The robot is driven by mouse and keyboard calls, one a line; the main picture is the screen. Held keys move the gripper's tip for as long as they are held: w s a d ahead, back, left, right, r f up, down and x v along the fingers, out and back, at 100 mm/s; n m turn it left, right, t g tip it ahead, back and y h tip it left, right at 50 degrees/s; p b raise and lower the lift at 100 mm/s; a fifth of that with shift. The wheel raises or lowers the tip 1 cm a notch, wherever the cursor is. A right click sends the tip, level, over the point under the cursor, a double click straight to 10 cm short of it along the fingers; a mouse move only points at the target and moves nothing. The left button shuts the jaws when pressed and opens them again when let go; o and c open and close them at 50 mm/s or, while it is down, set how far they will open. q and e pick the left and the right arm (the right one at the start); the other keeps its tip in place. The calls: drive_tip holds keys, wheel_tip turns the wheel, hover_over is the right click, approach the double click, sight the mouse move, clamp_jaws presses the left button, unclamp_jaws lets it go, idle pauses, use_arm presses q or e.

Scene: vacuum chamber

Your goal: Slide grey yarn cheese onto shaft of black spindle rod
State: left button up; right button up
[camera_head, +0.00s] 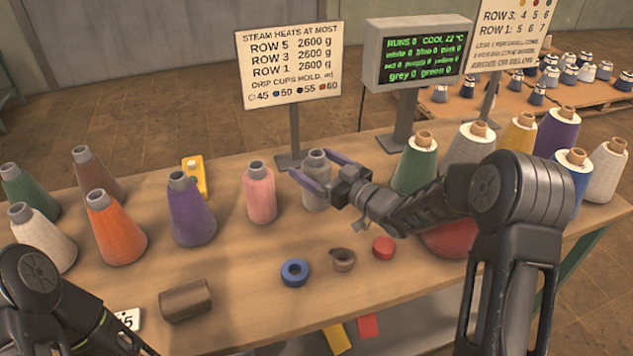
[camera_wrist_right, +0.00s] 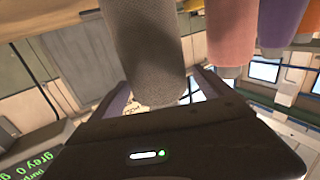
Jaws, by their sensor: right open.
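The grey yarn cheese (camera_head: 314,196), a cone with a grey tube top, stands upright on the table behind the middle. My right gripper (camera_head: 311,163) is open around its upper part, one purple finger on each side. In the right wrist view, which looks upside down, the grey cheese (camera_wrist_right: 146,50) fills the upper middle, between the two fingers of the gripper (camera_wrist_right: 165,90). I cannot tell whether either finger touches it. I cannot make out a black spindle rod in either view. My left arm shows at the lower left, but its gripper is out of frame.
A pink cone (camera_head: 260,194) stands close left of the grey one, then a purple cone (camera_head: 190,212). A green cone (camera_head: 416,165) stands right. A sign (camera_head: 290,65) and a display (camera_head: 418,52) rise behind. A blue ring (camera_head: 295,272) and small items lie in front.

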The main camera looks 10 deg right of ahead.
idle(0.5)
clamp_jaws()
idle(0.8)
